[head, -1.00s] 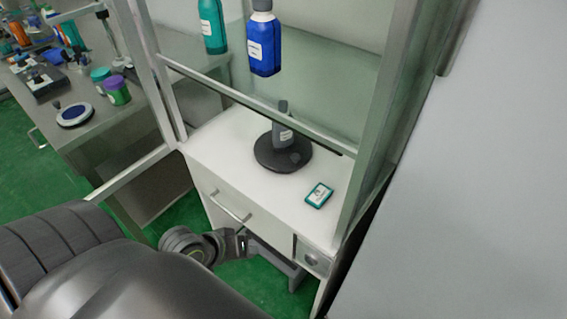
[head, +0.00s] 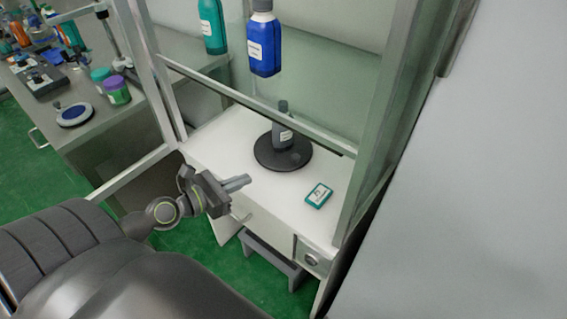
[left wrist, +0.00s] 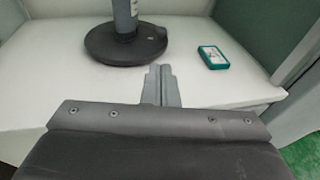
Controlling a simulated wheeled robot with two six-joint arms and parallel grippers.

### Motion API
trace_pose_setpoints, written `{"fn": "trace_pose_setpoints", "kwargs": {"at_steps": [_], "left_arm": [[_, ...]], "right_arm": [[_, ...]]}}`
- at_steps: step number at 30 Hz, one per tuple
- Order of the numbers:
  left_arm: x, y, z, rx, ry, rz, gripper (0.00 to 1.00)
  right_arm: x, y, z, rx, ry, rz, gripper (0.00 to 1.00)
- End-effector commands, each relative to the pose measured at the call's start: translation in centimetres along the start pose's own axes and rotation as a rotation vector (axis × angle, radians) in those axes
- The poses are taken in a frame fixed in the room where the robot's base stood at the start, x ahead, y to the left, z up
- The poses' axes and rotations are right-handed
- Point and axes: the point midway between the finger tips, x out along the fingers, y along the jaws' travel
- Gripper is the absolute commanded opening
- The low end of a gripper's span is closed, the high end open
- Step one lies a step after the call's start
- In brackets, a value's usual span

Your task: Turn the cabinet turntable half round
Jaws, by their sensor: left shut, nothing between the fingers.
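The cabinet turntable (head: 268,160) is a round black disc on the white cabinet floor. A grey bottle with a white label (head: 281,130) stands upright on it, and a small dark knob shows near the disc's edge. The turntable also shows in the left wrist view (left wrist: 105,50), where the bottle's top is cut off. My left gripper (head: 243,181) is shut and empty at the cabinet's front edge, in front of the turntable and apart from it. Its closed fingers (left wrist: 161,84) point toward the disc in the left wrist view. My right gripper is out of view.
A small green box (head: 319,195) lies right of the turntable. A metal crossbar (head: 250,102) spans the cabinet opening, with a blue bottle (head: 263,45) above it. Posts frame both sides. A grey bench (head: 90,125) stands left.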

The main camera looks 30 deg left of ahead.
Motion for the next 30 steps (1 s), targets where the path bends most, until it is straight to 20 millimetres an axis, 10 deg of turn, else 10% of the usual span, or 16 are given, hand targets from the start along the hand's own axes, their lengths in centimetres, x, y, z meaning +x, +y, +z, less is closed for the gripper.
{"fn": "trace_pose_setpoints", "kwargs": {"at_steps": [30], "left_arm": [[13.7,-0.1,0.0,0.003,0.001,-0.002,0.0]], "right_arm": [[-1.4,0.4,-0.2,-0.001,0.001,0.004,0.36]]}}
